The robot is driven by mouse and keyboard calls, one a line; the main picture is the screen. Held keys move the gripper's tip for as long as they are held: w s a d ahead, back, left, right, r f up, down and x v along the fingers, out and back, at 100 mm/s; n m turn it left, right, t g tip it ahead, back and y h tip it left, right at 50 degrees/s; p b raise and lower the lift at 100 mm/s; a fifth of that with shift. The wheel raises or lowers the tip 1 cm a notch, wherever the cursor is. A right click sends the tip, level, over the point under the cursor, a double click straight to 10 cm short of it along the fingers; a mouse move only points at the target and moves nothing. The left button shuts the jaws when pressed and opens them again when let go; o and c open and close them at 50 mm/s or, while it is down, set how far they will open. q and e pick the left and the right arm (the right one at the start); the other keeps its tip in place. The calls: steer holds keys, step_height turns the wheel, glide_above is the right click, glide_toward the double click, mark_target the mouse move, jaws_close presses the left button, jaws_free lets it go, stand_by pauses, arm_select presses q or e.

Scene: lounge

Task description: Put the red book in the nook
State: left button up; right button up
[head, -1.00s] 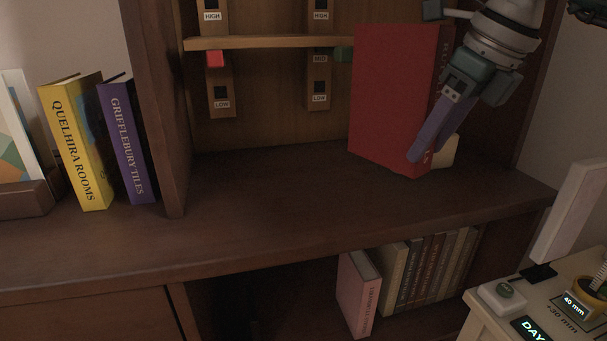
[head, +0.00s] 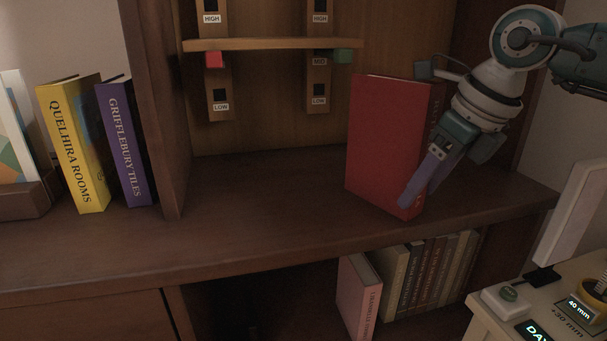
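The red book (head: 383,145) stands upright at the right of the wide shelf, its spine toward my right gripper. My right gripper (head: 412,192) is at the book's spine side, with one purple finger across the spine near its lower part; it appears closed on the book. The far finger is hidden. Whether the book's bottom touches the shelf is hard to tell. The nook (head: 270,170) is the open bay in the dark wooden cabinet, under a small shelf board (head: 270,44). My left gripper is not in view.
Slotted uprights marked HIGH, MID and LOW hold the board, with a red peg (head: 213,60) and a green peg (head: 342,56). A yellow book (head: 75,145) and purple book (head: 125,145) stand left of the divider (head: 158,110). A side table (head: 500,318) is at right.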

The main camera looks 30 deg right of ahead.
steer(key=shift+o, duration=1.2)
steer(key=shift+r, duration=0.15)
steer(key=a+p+v, duration=0.1)
steer(key=p+v, duration=0.1)
steer(key=v, duration=0.9)
steer(key=w+a+r+t+y, duration=0.2)
steer(key=a+y, duration=0.6)
steer(key=a, duration=0.8)
steer(key=w+a+r+m+t+y, duration=0.2)
steer(key=a+r+m+t+y, duration=0.2)
steer(key=r+m+t, duration=0.6)
steer(key=s+d+f+m+h, duration=0.2)
steer(key=d+f+m+h, duration=0.8)
steer(key=m+h, duration=0.75)
steer(key=s+a+f+m+g+y, duration=0.2)
steer(key=s+f+g, duration=0.4)
steer(key=s+f, duration=0.3)
steer(key=s+a+f+m+g+y, duration=0.3)
steer(key=s+a+f+m+g, duration=0.2)
steer(key=s+f, duration=0.4)
steer(key=shift+s+f+m+g, duration=0.25)
steer(key=shift+s+m+g, duration=0.4)
steer(key=shift+s+g, duration=0.25)
